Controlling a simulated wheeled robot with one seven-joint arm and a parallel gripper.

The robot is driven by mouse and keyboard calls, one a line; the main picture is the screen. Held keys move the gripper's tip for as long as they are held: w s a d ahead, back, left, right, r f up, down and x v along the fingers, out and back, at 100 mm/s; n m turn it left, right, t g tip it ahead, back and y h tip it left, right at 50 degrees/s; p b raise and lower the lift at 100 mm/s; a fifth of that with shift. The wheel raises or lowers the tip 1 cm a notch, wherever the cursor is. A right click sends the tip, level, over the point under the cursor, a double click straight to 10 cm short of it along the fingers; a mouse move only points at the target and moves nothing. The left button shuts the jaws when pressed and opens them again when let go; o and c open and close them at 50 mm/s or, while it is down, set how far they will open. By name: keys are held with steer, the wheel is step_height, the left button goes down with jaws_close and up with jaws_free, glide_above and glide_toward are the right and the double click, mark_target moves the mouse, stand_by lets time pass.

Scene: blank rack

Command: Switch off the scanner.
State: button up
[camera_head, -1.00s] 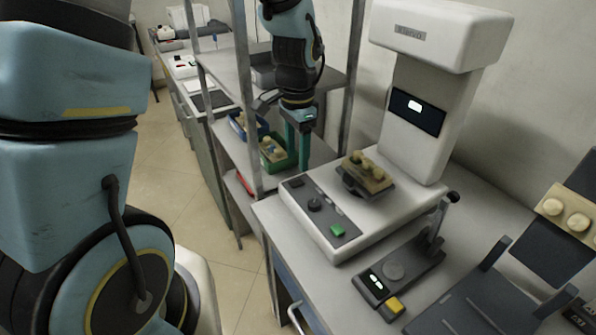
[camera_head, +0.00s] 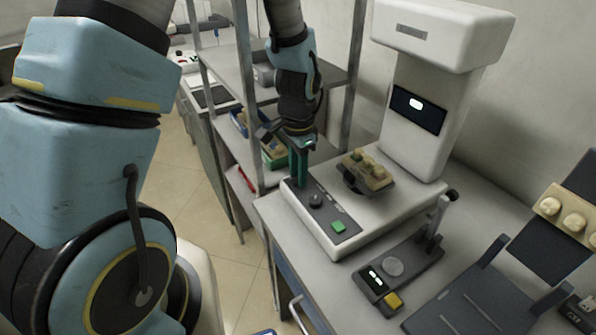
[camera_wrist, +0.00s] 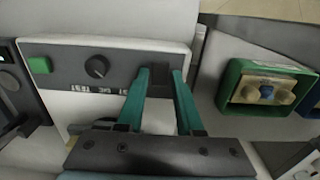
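The scanner (camera_head: 405,145) is a white machine on the bench with a tall column and overhanging head. Its dark screen (camera_head: 432,118) shows a lit white mark. Its front panel carries a green button (camera_head: 338,226), a black knob (camera_head: 315,200) and, at the end by my gripper, a dark switch (camera_wrist: 160,82). The green button (camera_wrist: 40,65) and knob (camera_wrist: 97,66) also show in the wrist view. My gripper (camera_head: 299,182), with teal fingers, points down over that end of the panel. In the wrist view its open fingers (camera_wrist: 161,74) appear either side of the dark switch; contact cannot be told.
A block with pale round pieces (camera_head: 367,170) sits on the scanner's stage. A dark device with a yellow button (camera_head: 393,301) and lever stands in front of it. A metal shelf rack (camera_head: 245,100) stands close by my arm, holding a green bin (camera_wrist: 268,88) and a blue bin.

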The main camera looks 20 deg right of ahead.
jaws_close()
steer(key=shift+d+r+y+p, duration=0.1)
steer(key=shift+d+y+p, duration=0.05)
steer(key=shift+y+p, duration=0.25)
steer(key=shift+y, duration=0.3)
steer(key=shift+o, duration=2)
jaws_free()
step_height(320, 180, up, 11)
steer(key=d+b, duration=0.1)
steer(key=b, duration=0.1)
steer(key=shift+w+d+f, duration=0.15)
steer(key=shift+f, duration=0.05)
